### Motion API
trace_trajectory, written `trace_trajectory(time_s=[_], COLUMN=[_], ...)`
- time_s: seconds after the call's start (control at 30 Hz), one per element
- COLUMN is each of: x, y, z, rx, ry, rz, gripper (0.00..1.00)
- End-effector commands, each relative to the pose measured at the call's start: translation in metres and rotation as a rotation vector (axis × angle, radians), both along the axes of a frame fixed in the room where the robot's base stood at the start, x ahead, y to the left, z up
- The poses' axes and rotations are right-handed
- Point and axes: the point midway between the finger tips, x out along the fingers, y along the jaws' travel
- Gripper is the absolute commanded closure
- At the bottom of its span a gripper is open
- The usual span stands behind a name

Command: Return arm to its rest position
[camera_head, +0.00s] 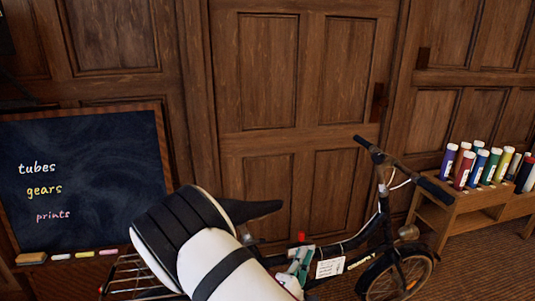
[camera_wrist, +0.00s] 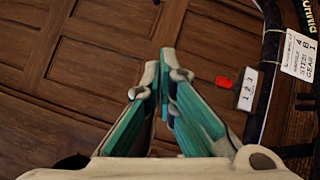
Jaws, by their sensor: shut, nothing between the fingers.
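My gripper (camera_head: 300,262) shows teal and white fingers low in the middle of the head view, in front of the black bicycle (camera_head: 385,235). In the wrist view my gripper (camera_wrist: 163,72) is shut, its fingertips close together with nothing between them. My white and black arm reaches across the lower head view and hides the middle of the bicycle. The wrist view looks onto dark wood panelling.
A white lettered tag (camera_wrist: 297,52), a small "1 2 3" plate (camera_wrist: 247,91) and a red piece (camera_wrist: 223,82) are right of the fingers. A chalkboard (camera_head: 90,180) stands left; a wooden rack (camera_head: 460,215) holds coloured tubes (camera_head: 481,166) at right. The door (camera_head: 300,90) is behind.

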Motion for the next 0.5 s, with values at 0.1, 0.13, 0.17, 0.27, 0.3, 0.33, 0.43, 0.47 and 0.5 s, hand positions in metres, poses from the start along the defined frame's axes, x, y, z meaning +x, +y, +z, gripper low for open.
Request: trace_trajectory(time_s=[0.1, 0.13, 0.17, 0.27, 0.3, 0.33, 0.43, 0.47, 0.5], x=[-0.010, -0.015, -0.019, -0.040, -0.048, -0.056, -0.083, -0.092, -0.103], y=[-0.043, -0.054, -0.064, -0.097, -0.109, -0.118, -0.144, -0.151, -0.159], z=[0.055, 0.066, 0.076, 0.108, 0.120, 0.128, 0.152, 0.159, 0.167], rx=[0.043, 0.054, 0.067, 0.117, 0.142, 0.162, 0.238, 0.263, 0.300], ry=[-0.009, -0.006, -0.001, 0.022, 0.036, 0.046, 0.090, 0.104, 0.126], rz=[-0.216, -0.267, -0.319, -0.485, -0.547, -0.593, -0.738, -0.779, -0.828], gripper=[1.00, 1.00, 1.00, 1.00, 1.00, 1.00, 1.00, 1.00, 1.00])
